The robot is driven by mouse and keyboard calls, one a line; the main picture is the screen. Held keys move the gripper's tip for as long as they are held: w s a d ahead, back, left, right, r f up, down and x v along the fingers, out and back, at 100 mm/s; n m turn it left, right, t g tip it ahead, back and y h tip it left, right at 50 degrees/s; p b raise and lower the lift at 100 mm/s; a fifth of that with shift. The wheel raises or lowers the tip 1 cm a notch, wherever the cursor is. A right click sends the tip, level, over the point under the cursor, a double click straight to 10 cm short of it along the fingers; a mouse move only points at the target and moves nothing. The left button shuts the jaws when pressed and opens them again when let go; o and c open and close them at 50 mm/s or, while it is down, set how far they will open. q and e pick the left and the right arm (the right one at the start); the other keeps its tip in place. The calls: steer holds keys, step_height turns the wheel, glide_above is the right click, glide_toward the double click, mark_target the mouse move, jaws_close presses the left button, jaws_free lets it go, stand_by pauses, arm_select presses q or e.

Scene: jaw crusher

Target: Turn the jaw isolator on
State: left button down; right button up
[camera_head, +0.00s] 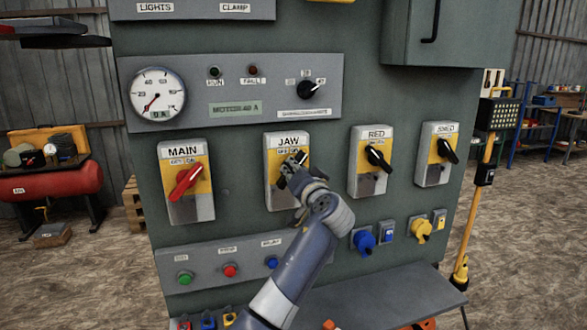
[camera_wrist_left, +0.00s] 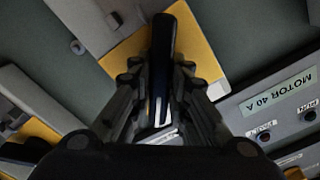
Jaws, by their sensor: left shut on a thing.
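The jaw isolator (camera_head: 280,198) is a grey and yellow switch box labelled JAW on the green panel, second from the left in its row. Its black rotary handle shows in the left wrist view (camera_wrist_left: 165,45), standing out from the yellow plate (camera_wrist_left: 127,56). In the head view my gripper hides most of the handle, so I cannot tell its exact angle. My left gripper (camera_head: 293,164) is at the front of the switch, with its fingers on both sides of the handle and shut on it. My right gripper is not in view.
The MAIN isolator (camera_head: 190,206) with a red handle is to the left. The RED isolator (camera_head: 367,187) and another black-handled isolator (camera_head: 433,175) are to the right. Below are a push-button strip (camera_head: 205,262), blue and yellow sockets (camera_head: 364,240) and a grey shelf (camera_head: 385,298).

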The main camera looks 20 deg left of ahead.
arm_select(q)
steer(key=shift+f+m, duration=0.1)
steer(key=shift+m, duration=0.5)
steer(key=c, duration=1.5)
jaws_free()
steer(key=v, duration=1.2)
steer(key=shift+d, duration=0.1)
